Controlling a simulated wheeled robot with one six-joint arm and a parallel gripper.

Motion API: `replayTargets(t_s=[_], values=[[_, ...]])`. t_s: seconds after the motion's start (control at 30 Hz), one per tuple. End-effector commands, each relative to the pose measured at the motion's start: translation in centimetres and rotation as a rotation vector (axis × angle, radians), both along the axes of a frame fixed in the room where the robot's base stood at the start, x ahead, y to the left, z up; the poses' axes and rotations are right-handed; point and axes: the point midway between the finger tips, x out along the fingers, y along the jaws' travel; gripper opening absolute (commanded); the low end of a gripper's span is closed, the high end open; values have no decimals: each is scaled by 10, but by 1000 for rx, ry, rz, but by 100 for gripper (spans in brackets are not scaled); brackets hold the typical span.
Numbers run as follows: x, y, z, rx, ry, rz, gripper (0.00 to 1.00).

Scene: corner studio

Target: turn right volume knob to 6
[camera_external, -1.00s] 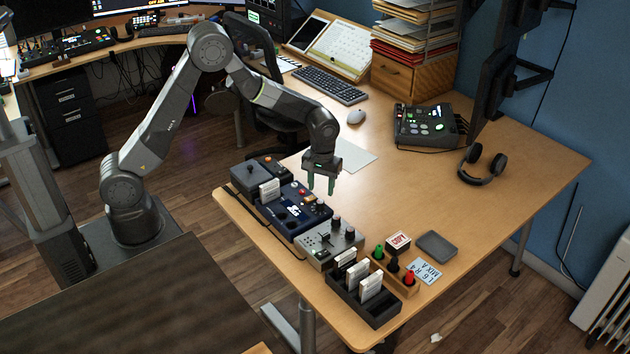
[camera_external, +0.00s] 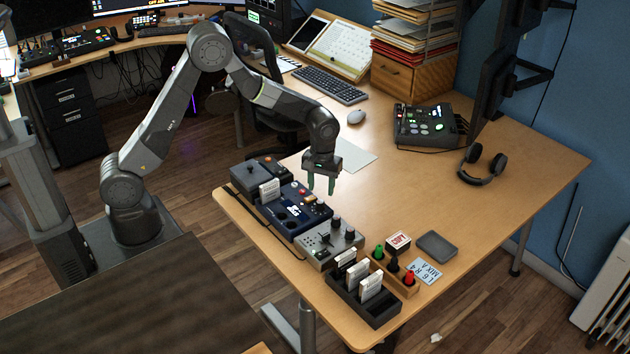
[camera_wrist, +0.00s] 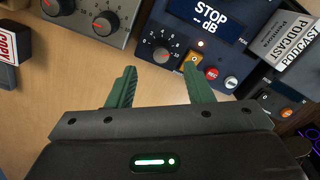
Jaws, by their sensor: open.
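My gripper (camera_external: 321,188) hangs fingers-down above the desk, close to the blue recorder (camera_external: 294,213), open and empty. In the wrist view its two green fingers (camera_wrist: 160,76) are spread apart. A black knob (camera_wrist: 162,57) with a numbered scale around it sits on the blue panel beyond the fingertips, between them in the picture; they look apart from it. Its pointer position is too small to read. No label marks which knob is the right volume one.
The recorder's display (camera_wrist: 211,20) reads STOP and dB, with a red REC button (camera_wrist: 212,74) and an orange switch (camera_wrist: 193,62) nearby. A cartridge rack (camera_external: 363,296) and coloured pegs stand at front.

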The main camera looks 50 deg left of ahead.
Motion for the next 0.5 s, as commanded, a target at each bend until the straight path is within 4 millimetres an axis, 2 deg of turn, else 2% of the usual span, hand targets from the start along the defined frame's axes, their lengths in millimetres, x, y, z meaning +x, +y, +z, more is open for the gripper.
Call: replayTargets(t_s=[0.17,0.3,0.4,0.5], values=[[2,-6,9,-114,35,286,47],[3,-14,32,-245,108,595,47],[3,-18,48,-312,159,748,47],[2,-21,58,-346,191,824,47]])
